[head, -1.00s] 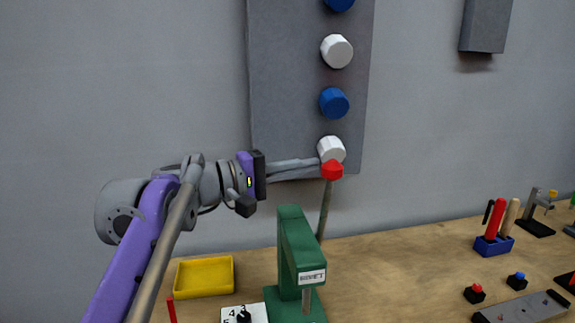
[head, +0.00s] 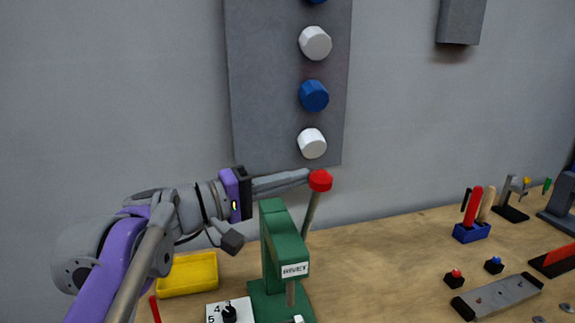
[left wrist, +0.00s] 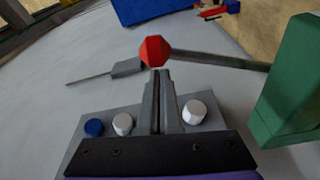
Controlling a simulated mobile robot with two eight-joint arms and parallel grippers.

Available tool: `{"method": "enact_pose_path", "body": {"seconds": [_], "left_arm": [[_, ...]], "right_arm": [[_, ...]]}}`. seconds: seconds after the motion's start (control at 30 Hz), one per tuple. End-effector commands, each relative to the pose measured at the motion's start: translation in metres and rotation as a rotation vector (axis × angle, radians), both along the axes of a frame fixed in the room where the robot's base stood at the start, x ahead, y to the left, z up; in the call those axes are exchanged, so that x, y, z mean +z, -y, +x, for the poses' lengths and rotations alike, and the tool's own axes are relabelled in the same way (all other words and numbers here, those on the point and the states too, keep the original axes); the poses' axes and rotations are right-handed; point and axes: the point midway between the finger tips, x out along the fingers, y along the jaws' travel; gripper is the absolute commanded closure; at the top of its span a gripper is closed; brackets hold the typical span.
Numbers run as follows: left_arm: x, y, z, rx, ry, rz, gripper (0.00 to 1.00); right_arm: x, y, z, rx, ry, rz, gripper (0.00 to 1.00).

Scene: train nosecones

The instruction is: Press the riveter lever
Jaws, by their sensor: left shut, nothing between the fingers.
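The green riveter (head: 283,248) stands on the wooden bench and carries a white label. Its lever is a grey rod (head: 311,214) with a red knob (head: 320,181), rising from behind the body and leaning slightly right. My left gripper (head: 307,176) is shut and empty, its fingertips at the left side of the red knob, apparently touching it. In the left wrist view the red knob (left wrist: 155,51) lies right at the tips of the closed fingers (left wrist: 160,75), and the green body (left wrist: 292,85) is at the right. My right gripper is not in view.
A yellow tray (head: 188,274) and a white numbered dial plate (head: 229,312) sit left of the riveter. A grey wall panel (head: 270,80) with blue and white knobs is behind. A blue tool holder (head: 471,232) stands at right.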

Motion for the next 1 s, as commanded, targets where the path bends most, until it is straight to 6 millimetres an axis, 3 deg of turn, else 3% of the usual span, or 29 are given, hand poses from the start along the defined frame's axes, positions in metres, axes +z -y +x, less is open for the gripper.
{"method": "enact_pose_path", "body": {"seconds": [0.2,0.5,0.7,1.0], "left_arm": [[-0.025,0.016,-0.048,-0.004,0.189,0.061,1.00],[-0.074,0.033,-0.101,-0.005,0.460,0.148,1.00],[-0.111,0.041,-0.127,-0.003,0.624,0.202,1.00],[-0.156,0.048,-0.146,-0.003,0.805,0.262,1.00]], "right_arm": [[0.003,0.000,0.000,0.000,0.001,0.000,0.28],[0.005,0.000,0.001,0.000,0.002,0.000,0.28],[0.002,0.000,0.000,0.000,0.000,0.000,0.28],[-0.007,0.000,-0.001,0.000,-0.002,0.000,0.28]]}}
